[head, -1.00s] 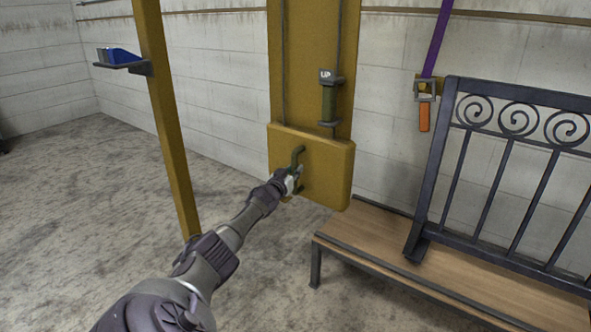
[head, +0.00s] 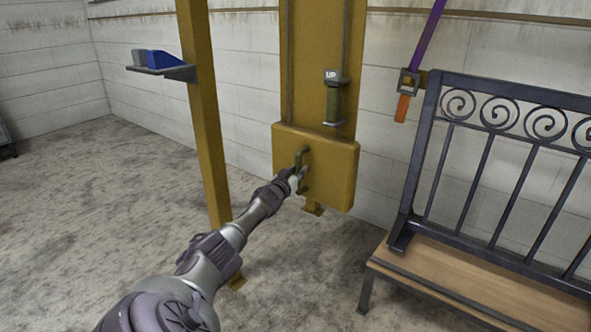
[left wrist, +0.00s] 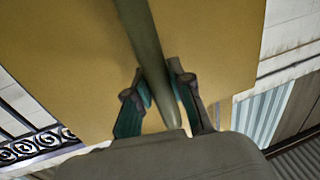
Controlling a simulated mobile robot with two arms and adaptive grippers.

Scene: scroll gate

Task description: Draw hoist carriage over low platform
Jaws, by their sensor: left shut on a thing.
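The hoist carriage shows as a wide yellow column with a thick yellow panel (head: 335,172), a dark green handle (head: 302,160) on it. My left gripper (head: 297,180) is shut on this handle. In the left wrist view, the two fingers (left wrist: 160,97) are on either side of the handle bar (left wrist: 148,48), with the yellow panel behind. The low platform (head: 470,272) is a wooden top on dark legs at the right. The panel is left of the platform in the picture. A black scroll gate (head: 505,170) stands on it, leaning slightly. My right gripper is out of view.
A yellow post (head: 203,120) with a small shelf (head: 160,68) holding a blue item stands at the left. A purple strap (head: 425,35) with a buckle and orange end hangs beside the gate. The floor at the left (head: 90,220) is clear.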

